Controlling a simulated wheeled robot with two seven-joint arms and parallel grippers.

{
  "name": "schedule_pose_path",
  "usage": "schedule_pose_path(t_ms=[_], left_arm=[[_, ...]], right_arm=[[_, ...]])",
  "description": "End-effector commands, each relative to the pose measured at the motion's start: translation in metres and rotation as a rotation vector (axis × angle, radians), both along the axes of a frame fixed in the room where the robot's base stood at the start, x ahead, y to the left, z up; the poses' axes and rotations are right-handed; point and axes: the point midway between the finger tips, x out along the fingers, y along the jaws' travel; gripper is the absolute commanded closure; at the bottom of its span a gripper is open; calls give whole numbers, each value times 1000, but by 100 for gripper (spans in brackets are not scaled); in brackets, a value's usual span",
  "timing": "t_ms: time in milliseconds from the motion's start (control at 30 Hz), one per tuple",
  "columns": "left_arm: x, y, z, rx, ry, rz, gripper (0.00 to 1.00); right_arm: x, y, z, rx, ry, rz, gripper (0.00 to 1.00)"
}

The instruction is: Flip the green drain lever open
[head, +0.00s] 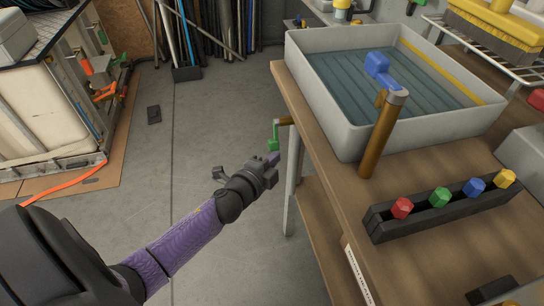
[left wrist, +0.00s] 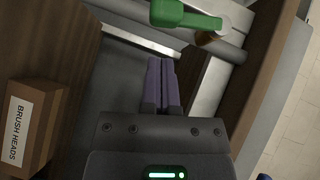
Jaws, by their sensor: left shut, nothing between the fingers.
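The green drain lever (head: 274,138) hangs off a brass pipe stub (head: 285,121) at the left edge of the workbench, below the grey basin. It also shows at the top of the left wrist view (left wrist: 184,16), just beyond the fingertips. My left gripper (head: 274,160) is shut and empty, with its purple fingers pointing up toward the lever from just below it. In the left wrist view the closed fingers (left wrist: 161,66) have a small gap to the lever. I cannot tell whether they touch. My right gripper is not in view.
A grey basin (head: 352,138) stands on the wooden bench (head: 330,172), with a blue-handled brass tap (head: 383,125) at its front. A black rack (head: 437,215) holds coloured knobs. The floor (head: 190,130) left of the bench is mostly clear.

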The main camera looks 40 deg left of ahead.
Motion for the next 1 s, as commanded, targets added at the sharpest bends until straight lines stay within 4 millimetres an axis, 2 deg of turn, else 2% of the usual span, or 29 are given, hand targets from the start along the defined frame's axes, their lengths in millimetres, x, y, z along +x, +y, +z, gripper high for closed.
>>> schedule_pose_path(t_ms=[33,200,567,667,800,900,1000], left_arm=[[5,6,-6,2,2,0,100],[14,18,-8,0,1,1,100],[16,20,-7,-2,0,0,100],[17,20,-17,23,-20,-1,100],[21,25,-31,114,-95,0,100],[24,29,-31,174,-146,0,100],[26,31,-27,212,-179,0,100]], right_arm=[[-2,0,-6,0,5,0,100],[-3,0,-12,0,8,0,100],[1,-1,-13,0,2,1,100],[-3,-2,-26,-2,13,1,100],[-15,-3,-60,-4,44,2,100],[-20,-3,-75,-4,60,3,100],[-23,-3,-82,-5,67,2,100]])
